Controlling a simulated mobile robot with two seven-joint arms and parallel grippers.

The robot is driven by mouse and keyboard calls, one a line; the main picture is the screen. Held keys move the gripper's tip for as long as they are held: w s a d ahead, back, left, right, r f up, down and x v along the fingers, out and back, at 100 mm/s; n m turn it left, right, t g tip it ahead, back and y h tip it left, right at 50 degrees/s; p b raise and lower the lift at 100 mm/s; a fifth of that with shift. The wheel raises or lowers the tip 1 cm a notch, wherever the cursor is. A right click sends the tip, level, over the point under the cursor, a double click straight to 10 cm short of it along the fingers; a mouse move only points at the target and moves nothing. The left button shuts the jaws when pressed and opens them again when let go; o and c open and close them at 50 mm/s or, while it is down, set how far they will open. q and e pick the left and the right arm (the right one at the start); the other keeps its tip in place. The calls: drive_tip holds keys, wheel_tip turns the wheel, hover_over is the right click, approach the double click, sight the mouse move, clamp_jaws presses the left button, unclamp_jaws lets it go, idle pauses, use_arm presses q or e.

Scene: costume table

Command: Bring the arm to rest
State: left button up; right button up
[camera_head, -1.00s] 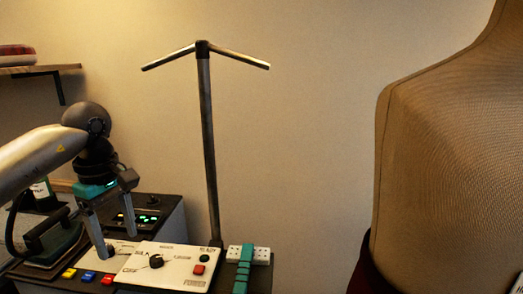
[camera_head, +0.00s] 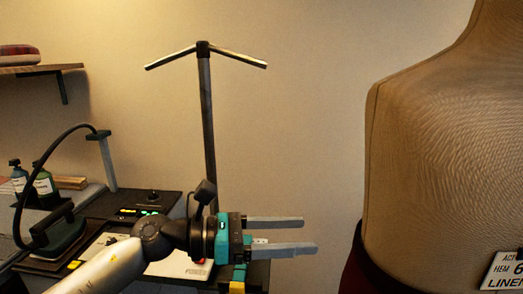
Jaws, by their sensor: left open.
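My left arm comes in from the bottom left. My left gripper (camera_head: 308,235) is open and empty, with its two fingers pointing right, level with the control panel's height in the picture and left of the dress form (camera_head: 445,170). The arm and gripper cover much of the white control panel (camera_head: 180,267). My right gripper is not in view.
A metal stand (camera_head: 207,130) with two angled arms rises behind my gripper. An iron-like device (camera_head: 55,240) with a black hose stands at left by two dark bottles (camera_head: 43,185). A wall shelf (camera_head: 30,69) is at upper left. A label (camera_head: 504,270) is on the dress form.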

use_arm(q)
drive_tip(key=w+a+r+n+t+y, duration=0.1)
drive_tip(key=w+a+r+n+t, duration=0.15)
drive_tip(key=n+t, duration=0.7)
drive_tip(key=w+a+r+n+t+y, duration=0.1)
drive_tip(key=w+a+n+t, duration=0.15)
drive_tip(key=n+t, duration=0.65)
drive_tip(key=s+a+f+n+g+y, duration=0.25)
drive_tip(key=a+f+n+y, duration=0.45)
drive_tip(key=n, duration=0.4)
drive_tip(key=s+a+f+n+g+y, duration=0.1)
drive_tip(key=a+f+n+g+y, duration=0.2)
drive_tip(key=a+f+n+y, duration=0.55)
drive_tip(key=s+f+n+g, duration=0.6)
drive_tip(key=s+f, duration=0.2)
drive_tip(key=s, duration=0.3)
drive_tip(key=s+f+n+g, duration=0.6)
drive_tip(key=s+f, duration=0.3)
drive_tip(key=s, duration=0.3)
wheel_tip(320, 180, down, 21)
drive_tip(key=s+g, duration=0.1)
drive_tip(key=s+a+f+g, duration=0.1)
drive_tip(key=s+a+f, duration=0.2)
drive_tip(key=s+f, duration=1.1)
drive_tip(key=shift+s+f+m, duration=0.25)
drive_tip(key=shift+s+m, duration=0.05)
drive_tip(key=shift+s, duration=0.7)
